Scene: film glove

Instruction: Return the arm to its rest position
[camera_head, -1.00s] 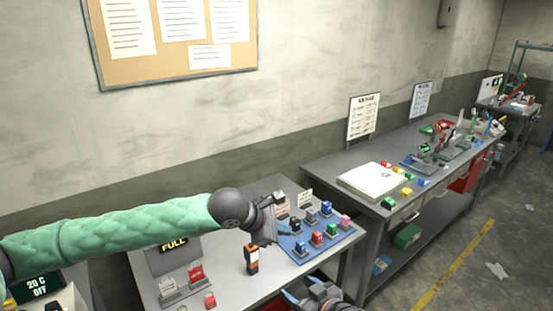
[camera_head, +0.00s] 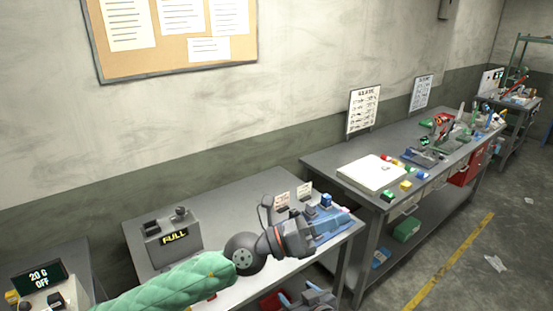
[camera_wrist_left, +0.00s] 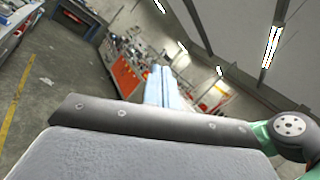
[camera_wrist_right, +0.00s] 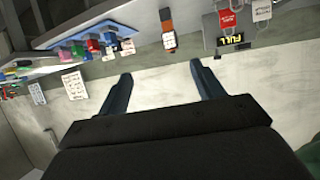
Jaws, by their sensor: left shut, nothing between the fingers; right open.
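My left arm in its green quilted sleeve comes in from the lower left in the head view. Its left gripper (camera_head: 335,224) points right, above the right end of the near bench (camera_head: 215,205). Its pale blue fingers are shut and empty; they show together in the left wrist view (camera_wrist_left: 165,88). My right gripper (camera_head: 303,292) is low at the bottom of the head view, by the bench's front edge. In the right wrist view its fingers (camera_wrist_right: 160,75) stand wide apart with nothing between them.
A grey box reading FULL (camera_head: 170,237) stands on the near bench. A longer bench with a white pad (camera_head: 371,173) stands right.

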